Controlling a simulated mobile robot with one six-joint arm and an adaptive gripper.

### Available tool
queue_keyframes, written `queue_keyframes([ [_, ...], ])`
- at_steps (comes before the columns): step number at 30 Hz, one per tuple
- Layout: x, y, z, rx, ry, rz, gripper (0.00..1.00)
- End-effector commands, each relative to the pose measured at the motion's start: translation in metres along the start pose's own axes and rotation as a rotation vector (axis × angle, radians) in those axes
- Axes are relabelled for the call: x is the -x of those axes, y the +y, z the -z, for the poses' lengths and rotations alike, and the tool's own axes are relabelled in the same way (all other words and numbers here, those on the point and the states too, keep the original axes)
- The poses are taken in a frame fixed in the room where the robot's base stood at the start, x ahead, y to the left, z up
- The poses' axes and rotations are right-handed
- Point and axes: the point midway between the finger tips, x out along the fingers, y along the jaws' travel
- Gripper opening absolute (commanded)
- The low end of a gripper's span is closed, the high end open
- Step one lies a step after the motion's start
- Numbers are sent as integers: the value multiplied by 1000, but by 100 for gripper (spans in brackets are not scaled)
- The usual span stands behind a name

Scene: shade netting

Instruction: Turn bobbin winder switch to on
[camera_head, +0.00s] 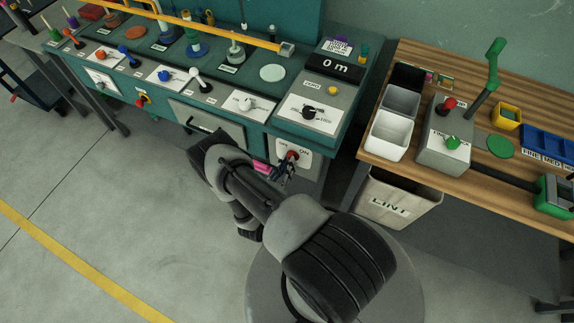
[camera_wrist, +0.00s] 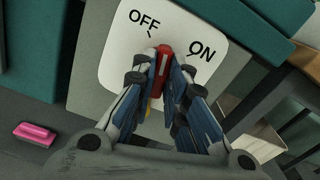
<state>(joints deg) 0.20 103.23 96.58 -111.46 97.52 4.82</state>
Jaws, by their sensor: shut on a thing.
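The bobbin winder switch has a red handle (camera_wrist: 164,60) on a white plate (camera_wrist: 118,62) marked OFF on the left and ON on the right. In the wrist view the white line on the handle points up, between the OFF and ON ticks. My gripper (camera_wrist: 163,70) has its fingers on both sides of the red handle and is shut on it. In the head view the plate (camera_head: 281,146) is on the front of the teal bench, at its right end, and my gripper (camera_head: 284,172) reaches it from below; the fingers partly hide the switch.
A pink object (camera_wrist: 35,133) lies left of my gripper in the wrist view. The teal bench (camera_head: 318,128) carries several other knobs and levers above. A LINT bin (camera_head: 395,202) stands to the right under the wooden table (camera_head: 378,149). The floor at left is open.

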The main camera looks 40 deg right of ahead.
Motion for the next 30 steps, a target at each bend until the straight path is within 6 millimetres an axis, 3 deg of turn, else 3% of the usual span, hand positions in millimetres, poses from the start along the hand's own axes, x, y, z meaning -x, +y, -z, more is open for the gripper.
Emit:
queue_keyframes([
  [30, 0, -2, 1, -895, 0, 0, 0],
])
